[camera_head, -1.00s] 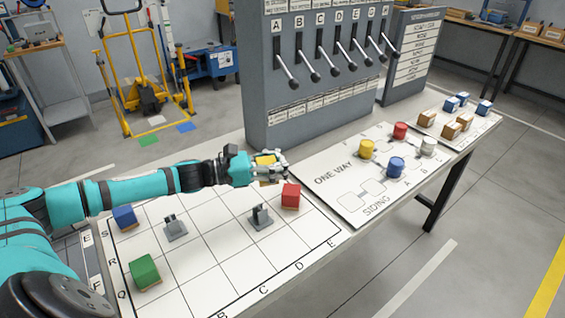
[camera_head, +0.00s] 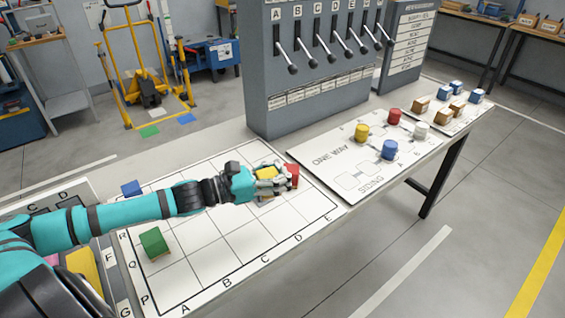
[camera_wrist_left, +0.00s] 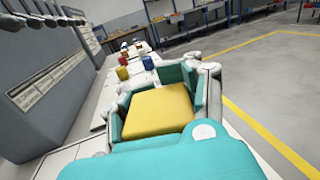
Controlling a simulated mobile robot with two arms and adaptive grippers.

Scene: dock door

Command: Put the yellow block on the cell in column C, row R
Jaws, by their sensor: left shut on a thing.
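My left gripper (camera_head: 272,183) is shut on the yellow block (camera_head: 266,173), above the right part of the lettered grid board (camera_head: 222,271). In the left wrist view the yellow block (camera_wrist_left: 158,110) fills the space between the fingers (camera_wrist_left: 162,98). I cannot tell its exact height above the board. The row letter R and column letter C show at the board's edges, but my arm covers much of the middle cells. A red block (camera_head: 293,170) is close behind the gripper, partly hidden. My right gripper is not in view.
A green block (camera_head: 154,242) and a blue block (camera_head: 131,188) stand at the grid's left. The lever cabinet (camera_head: 315,110) rises behind. A ONE WAY board (camera_head: 335,157) with colored cylinders lies to the right. Front grid cells are clear.

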